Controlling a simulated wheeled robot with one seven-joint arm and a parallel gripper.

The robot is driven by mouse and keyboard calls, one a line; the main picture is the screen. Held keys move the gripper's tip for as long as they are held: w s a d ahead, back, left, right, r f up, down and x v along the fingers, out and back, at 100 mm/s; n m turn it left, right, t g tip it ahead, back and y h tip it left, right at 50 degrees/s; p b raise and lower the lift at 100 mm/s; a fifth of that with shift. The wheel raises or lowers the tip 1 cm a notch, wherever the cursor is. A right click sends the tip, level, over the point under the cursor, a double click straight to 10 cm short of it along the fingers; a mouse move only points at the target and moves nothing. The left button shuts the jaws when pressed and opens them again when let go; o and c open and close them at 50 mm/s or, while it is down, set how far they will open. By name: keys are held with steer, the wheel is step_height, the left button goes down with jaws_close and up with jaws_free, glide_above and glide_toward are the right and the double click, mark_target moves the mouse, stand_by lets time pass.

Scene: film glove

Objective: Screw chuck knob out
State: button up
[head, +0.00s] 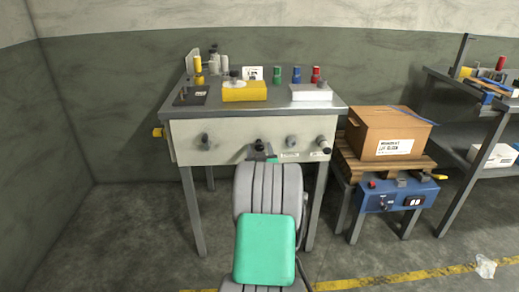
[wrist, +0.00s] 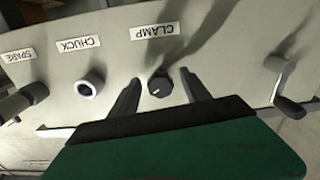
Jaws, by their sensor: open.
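The chuck knob (wrist: 90,84) is round with a pale rim, on the panel under an upside-down CHUCK label (wrist: 89,54) in the wrist view. It also shows on the front panel in the head view (head: 292,141). My gripper (wrist: 160,80) is open, its two dark fingers pointing at the panel. They stand either side of the dark clamp knob (wrist: 160,86), which carries a white mark, under the CLAMP label (wrist: 155,31). I cannot tell whether they touch it. The chuck knob is apart from the fingers, to their left in the wrist view.
In the wrist view, the spare handle (wrist: 24,101) sticks out left of the chuck knob and a crank handle (wrist: 288,105) sits to the right. A cardboard box (head: 388,133) on a pallet stands right of the bench (head: 345,108). Floor left of the bench is clear.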

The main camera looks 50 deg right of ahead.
steer(key=shift+x, duration=0.85)
steer(key=shift+c, duration=0.2)
jaws_close()
